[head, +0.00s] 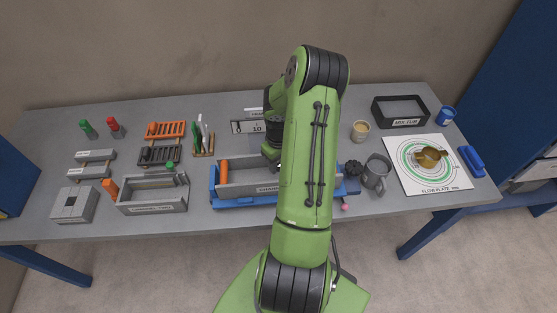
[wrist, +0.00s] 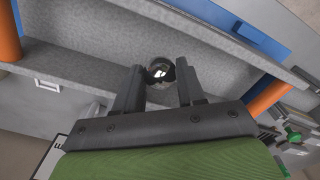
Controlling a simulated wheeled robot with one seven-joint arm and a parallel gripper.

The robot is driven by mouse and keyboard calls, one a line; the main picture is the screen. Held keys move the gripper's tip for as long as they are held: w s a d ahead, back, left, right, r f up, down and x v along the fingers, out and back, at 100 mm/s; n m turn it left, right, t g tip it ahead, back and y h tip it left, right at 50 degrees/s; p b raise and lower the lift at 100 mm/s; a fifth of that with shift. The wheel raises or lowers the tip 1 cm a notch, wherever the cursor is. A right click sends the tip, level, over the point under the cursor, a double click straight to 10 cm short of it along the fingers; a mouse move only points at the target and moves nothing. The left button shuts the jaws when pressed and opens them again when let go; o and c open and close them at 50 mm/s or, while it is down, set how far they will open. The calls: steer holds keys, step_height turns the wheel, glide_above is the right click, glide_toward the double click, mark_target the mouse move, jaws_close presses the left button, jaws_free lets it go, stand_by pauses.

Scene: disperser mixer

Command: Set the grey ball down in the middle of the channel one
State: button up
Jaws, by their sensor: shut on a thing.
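A long grey channel (head: 240,189) with a label partly reading "CHANN..." sits on the table's middle, and my arm covers its right part. In the wrist view the channel (wrist: 85,35) runs across behind the fingertips. My gripper (wrist: 160,78) is shut on the shiny dark grey ball (wrist: 160,70), which sits between the fingertips. The ball appears over or inside the channel; I cannot tell whether it touches the floor. My arm hides the gripper and ball in the head view.
An orange cylinder (head: 224,171) stands at the channel's left end; another orange cylinder (wrist: 268,97) shows in the wrist view. A blue base (head: 216,199) lies under the channel. A grey box (head: 150,195) is to the left, a grey mug (head: 376,171) to the right.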

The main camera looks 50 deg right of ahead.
steer(key=shift+f+b, duration=1.2)
steer(key=shift+f, duration=1.05)
steer(key=o, duration=1.3)
step_height(320, 180, up, 16)
steer(key=shift+f, duration=0.1)
steer(key=shift+w, duration=0.1)
